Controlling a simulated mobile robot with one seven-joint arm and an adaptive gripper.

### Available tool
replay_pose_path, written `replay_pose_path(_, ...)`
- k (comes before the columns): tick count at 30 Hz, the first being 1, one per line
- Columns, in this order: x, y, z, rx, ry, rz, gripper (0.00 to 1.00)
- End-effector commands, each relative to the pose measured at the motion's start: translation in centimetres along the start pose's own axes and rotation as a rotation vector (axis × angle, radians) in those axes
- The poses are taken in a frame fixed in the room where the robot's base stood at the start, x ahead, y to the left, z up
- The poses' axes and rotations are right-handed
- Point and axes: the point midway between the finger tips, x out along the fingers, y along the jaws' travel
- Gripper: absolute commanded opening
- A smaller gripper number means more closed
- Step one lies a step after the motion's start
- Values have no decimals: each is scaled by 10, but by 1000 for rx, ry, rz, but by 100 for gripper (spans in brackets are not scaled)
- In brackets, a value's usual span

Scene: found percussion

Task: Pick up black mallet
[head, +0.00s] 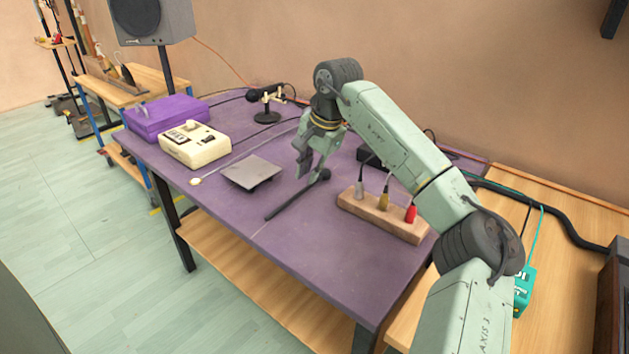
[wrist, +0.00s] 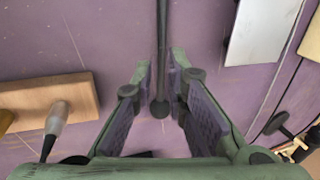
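The black mallet (head: 292,199) lies on the purple table (head: 325,265), its thin shaft slanting toward the front edge and its round head at the far right end. My gripper (head: 309,174) is over the table close to the head end, fingers pointing down. In the wrist view the mallet (wrist: 162,50) runs from the top edge down between the fingers of my gripper (wrist: 162,66). The fingers are open on either side of it, with a gap visible on both sides. How far the fingertips are above the table is hard to tell.
A grey metal plate (head: 250,173) lies left of the mallet, with a thin pale-headed mallet (head: 195,181) beyond. A cream device (head: 195,147), purple case (head: 167,116) and microphone (head: 266,94) are behind.

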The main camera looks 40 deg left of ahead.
Motion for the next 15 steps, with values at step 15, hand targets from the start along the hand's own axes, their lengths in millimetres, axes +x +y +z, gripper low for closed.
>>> replay_pose_path(15,55,-2,8,-1,-2,-2,14)
